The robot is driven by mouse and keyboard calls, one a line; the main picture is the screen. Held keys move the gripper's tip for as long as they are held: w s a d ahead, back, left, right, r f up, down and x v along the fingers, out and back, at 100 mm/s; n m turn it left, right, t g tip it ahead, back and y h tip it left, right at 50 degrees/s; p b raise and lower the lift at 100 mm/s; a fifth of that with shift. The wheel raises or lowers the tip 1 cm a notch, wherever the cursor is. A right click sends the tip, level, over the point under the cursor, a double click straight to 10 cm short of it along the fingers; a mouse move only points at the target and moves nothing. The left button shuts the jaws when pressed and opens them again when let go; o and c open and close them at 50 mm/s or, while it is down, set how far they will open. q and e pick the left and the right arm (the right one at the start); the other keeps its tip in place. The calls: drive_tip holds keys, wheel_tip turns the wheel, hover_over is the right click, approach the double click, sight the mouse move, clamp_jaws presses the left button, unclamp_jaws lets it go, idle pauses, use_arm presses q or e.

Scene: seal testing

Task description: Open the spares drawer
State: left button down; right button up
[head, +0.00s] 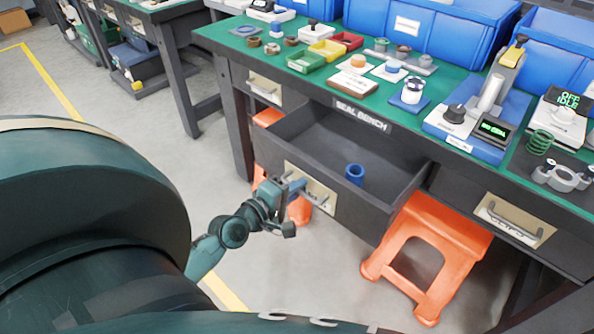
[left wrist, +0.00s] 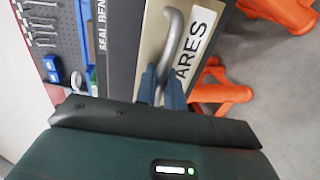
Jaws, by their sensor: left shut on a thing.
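The spares drawer (head: 362,218) stands pulled out of the dark bench front, under the "SEAL BENCH" label. A blue ring-like part (head: 355,173) stands inside it; the rest of its visible floor is bare. My left gripper (head: 297,187) is at the drawer's front plate, shut on the grey bar handle (left wrist: 172,30). In the left wrist view the two blue fingers (left wrist: 162,88) are on either side of the handle, beside a white label reading "ARES", its start hidden. My right gripper is not in view.
The green bench top (head: 270,62) carries trays, small parts, a press (head: 490,95) and blue bins. An orange stool (head: 430,250) stands beside the open drawer at the right. Another closed drawer (head: 515,222) is farther right. Grey floor is free in front.

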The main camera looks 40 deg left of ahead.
use_arm(q)
drive_tip(key=c, duration=1.9)
unclamp_jaws()
drive_tip(key=shift+v, duration=6.55)
drive_tip(key=shift+a, duration=0.1)
